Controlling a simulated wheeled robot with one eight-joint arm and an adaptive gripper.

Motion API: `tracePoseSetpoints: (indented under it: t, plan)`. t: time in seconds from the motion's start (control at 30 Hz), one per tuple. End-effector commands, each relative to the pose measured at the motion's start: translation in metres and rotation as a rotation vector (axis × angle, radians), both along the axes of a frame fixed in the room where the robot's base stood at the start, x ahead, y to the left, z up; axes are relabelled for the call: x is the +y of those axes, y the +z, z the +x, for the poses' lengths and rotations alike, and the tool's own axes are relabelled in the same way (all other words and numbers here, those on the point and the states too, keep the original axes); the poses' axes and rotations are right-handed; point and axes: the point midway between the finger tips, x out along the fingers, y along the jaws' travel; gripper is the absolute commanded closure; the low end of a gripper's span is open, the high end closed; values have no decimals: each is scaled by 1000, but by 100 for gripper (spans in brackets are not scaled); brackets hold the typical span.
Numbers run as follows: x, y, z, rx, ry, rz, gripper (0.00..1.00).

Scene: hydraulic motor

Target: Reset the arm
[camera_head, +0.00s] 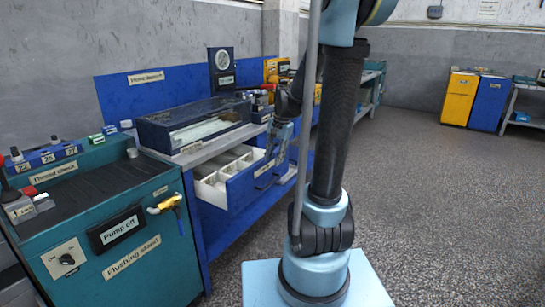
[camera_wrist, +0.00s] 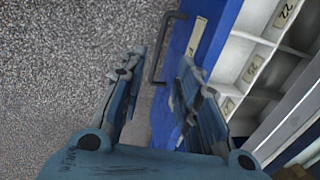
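My gripper (camera_wrist: 161,62) is open in the wrist view, its two blue-grey fingers apart with nothing held. A dark bar handle (camera_wrist: 155,75) on the blue drawer front shows between and beyond the fingers; the right finger overlaps the drawer front. I cannot tell whether the fingers touch it. In the head view my gripper (camera_head: 275,146) hangs low at the front of the pulled-out drawer (camera_head: 246,186). My arm (camera_head: 336,120) rises from its light-blue base and bends over to the drawer; its top is cut off by the picture.
The drawer holds white compartments with number labels (camera_wrist: 286,13). Above it is a bench with a clear-lidded case (camera_head: 192,124). A teal flushing stand (camera_head: 130,270) is at the left. Yellow (camera_head: 459,98) and blue (camera_head: 489,104) cabinets stand far right. The speckled floor at right is clear.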

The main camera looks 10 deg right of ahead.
Motion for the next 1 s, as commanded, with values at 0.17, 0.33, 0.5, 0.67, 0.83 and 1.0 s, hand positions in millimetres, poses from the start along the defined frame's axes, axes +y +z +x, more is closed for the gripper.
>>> tracePoseSetpoints:
  t: [0.17, 0.33, 0.5, 0.67, 0.83, 1.0]
  plan:
    - [-3, 4, -14, -8, 29, -10, 70]
    - [-9, 10, -50, -28, 109, -38, 70]
    - [-17, 13, -89, -50, 203, -71, 70]
    - [-22, 11, -124, -69, 292, -101, 70]
    - [-29, 4, -160, -85, 387, -137, 70]
    - [-35, -8, -194, -101, 482, -170, 70]
